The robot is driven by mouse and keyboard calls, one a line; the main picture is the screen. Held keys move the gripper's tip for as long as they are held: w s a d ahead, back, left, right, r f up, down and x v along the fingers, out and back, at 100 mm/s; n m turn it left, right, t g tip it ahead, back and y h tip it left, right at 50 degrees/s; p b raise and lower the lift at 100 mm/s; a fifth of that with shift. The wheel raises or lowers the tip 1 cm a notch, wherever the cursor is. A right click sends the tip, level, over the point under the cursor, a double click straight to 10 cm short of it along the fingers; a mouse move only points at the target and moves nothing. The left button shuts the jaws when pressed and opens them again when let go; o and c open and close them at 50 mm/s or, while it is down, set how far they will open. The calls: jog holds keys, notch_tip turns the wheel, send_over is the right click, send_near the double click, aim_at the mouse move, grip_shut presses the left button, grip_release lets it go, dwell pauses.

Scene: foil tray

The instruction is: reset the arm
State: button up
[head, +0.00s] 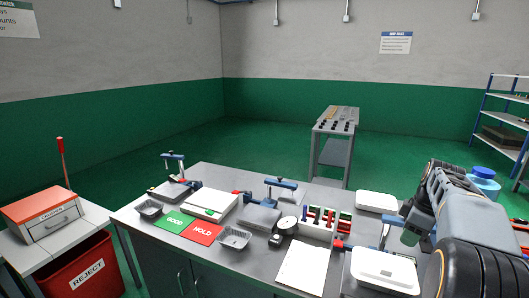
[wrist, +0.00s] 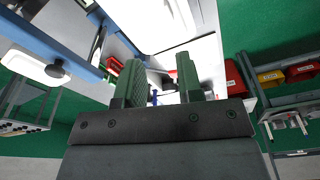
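My arm reaches in from the right in the head view, over the right end of the workbench (head: 140,224). My gripper (head: 410,238) hangs above the bench top near a white device (head: 385,270), small in that view. In the wrist view my gripper (wrist: 158,80) has its two green fingers apart, with nothing visible held between them. One foil tray (head: 149,209) stands at the left of the bench, beside the green GOOD mat (head: 174,221). Another foil tray (head: 234,239) stands right of the red HOLD mat (head: 202,232).
A white scale (head: 210,203), blue-armed presses, a rack (head: 318,228) of coloured items and a paper sheet (head: 303,264) crowd the bench. A red REJECT bin (head: 85,270) stands left, below an orange-topped box (head: 42,212). Behind the bench, the green floor is mostly clear.

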jog(key=s+a+f+m+t, duration=0.1)
jog(key=s+a+f+m, duration=0.1)
jog(key=a, duration=0.6)
jog(key=s+a+f+m, duration=0.2)
jog(key=s+a+m, duration=0.2)
jog(key=s+a, duration=0.3)
jog(key=s+a+f+m+t+h, duration=0.1)
jog(key=s+a+f+m, duration=0.2)
jog(key=a, duration=0.6)
jog(key=shift+s+a+t, duration=0.15)
jog(key=shift+s+t, duration=0.15)
jog(key=shift+s, duration=0.7)
